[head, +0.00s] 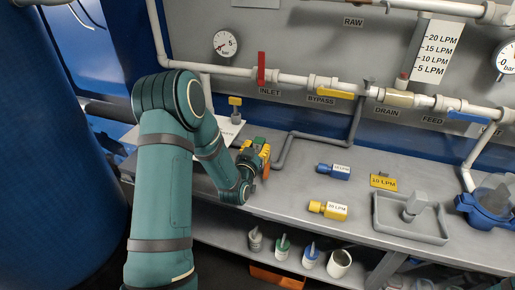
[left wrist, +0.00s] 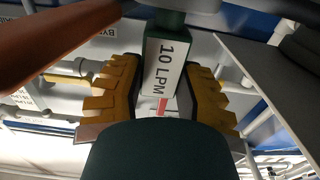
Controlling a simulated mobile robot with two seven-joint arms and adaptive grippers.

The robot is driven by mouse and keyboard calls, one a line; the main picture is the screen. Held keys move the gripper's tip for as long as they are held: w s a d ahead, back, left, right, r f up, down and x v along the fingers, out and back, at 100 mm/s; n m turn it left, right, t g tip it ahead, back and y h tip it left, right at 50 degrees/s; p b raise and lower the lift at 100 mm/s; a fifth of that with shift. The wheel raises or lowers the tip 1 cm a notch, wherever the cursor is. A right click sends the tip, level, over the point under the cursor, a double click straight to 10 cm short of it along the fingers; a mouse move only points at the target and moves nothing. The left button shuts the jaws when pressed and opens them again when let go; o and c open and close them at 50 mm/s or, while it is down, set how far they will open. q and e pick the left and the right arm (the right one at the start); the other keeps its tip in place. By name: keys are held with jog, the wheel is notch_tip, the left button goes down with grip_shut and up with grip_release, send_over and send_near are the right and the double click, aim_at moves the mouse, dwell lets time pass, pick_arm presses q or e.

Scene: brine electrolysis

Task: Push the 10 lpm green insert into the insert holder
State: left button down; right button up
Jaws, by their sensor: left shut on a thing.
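The green insert (left wrist: 164,66) has a white label reading 10 LPM. In the left wrist view it stands between the yellow ribbed fingers of my left gripper (left wrist: 160,92), which is shut on it. Its upper end reaches a pale grey rounded part (left wrist: 190,14) at the top edge; I cannot tell whether they touch. In the head view my left gripper (head: 254,158) is over the left part of the grey bench, and only a little green of the insert shows. I cannot tell which part is the insert holder. My right gripper is not in view.
A blue insert (head: 334,171) and a yellow 20 LPM insert (head: 328,210) lie on the bench (head: 290,185). Right of them are a yellow 10 LPM plate (head: 383,182) and a grey tray (head: 412,237) holding a grey part. Pipes with valves (head: 330,94) run along the back panel.

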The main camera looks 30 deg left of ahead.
pick_arm(q)
jog(key=c, duration=0.6)
grip_release()
jog(key=v, duration=1.2)
jog(key=shift+s+f, duration=0.1)
jog(key=shift+s, duration=0.05)
